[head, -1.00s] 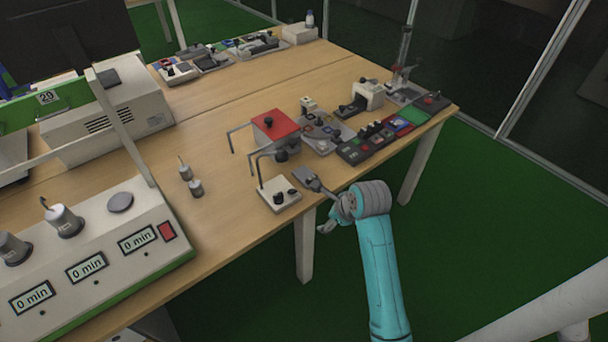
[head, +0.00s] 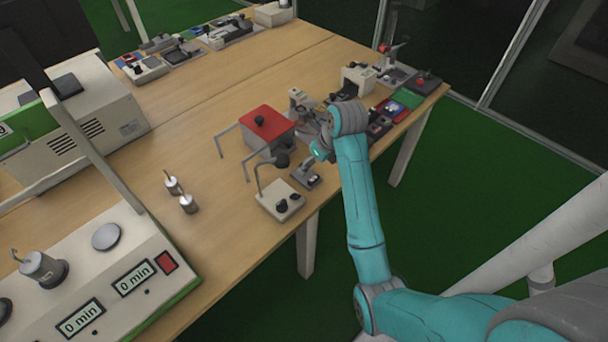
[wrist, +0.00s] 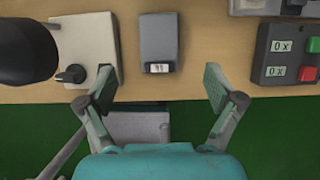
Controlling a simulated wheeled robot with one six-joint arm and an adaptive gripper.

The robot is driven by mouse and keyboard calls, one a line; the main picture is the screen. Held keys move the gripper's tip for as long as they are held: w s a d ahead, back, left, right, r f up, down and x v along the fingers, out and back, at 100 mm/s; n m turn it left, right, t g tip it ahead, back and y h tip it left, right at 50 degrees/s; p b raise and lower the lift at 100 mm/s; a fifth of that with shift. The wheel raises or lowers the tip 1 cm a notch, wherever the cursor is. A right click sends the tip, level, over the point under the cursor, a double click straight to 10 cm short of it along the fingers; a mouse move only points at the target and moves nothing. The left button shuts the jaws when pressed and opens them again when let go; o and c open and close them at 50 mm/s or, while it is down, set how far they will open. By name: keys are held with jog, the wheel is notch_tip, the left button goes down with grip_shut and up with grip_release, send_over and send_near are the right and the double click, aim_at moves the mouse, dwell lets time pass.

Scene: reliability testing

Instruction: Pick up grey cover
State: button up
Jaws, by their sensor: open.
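A small dark grey box-shaped piece with a white label (wrist: 158,40) lies on the wooden table near its front edge. It also shows, partly covered by my gripper, in the head view (head: 305,180). I cannot tell for sure that it is the grey cover. A round grey disc (head: 107,237) lies on top of the white timer unit at the lower left. My gripper (wrist: 158,88) is open and empty. In the wrist view its two fingers are spread wide, below the labelled piece on either side, with no contact visible.
A control box with green and red buttons (wrist: 290,52) is to the right. Two small metal pots (head: 188,203) stand near the timer unit (head: 120,292).

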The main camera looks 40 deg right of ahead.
aim_at(306, 176)
jog(key=x, duration=0.3)
jog(key=shift+s+x, duration=0.15)
jog(key=shift+x, duration=1.15)
jog(key=shift+s+x, duration=0.2)
jog(key=shift+x, duration=1.1)
jog(key=shift+a+f, duration=0.1)
jog(key=shift+f, duration=0.05)
jog(key=c, duration=1.2)
jog(key=shift+c, duration=0.2)
notch_tip(306, 176, up, 10)
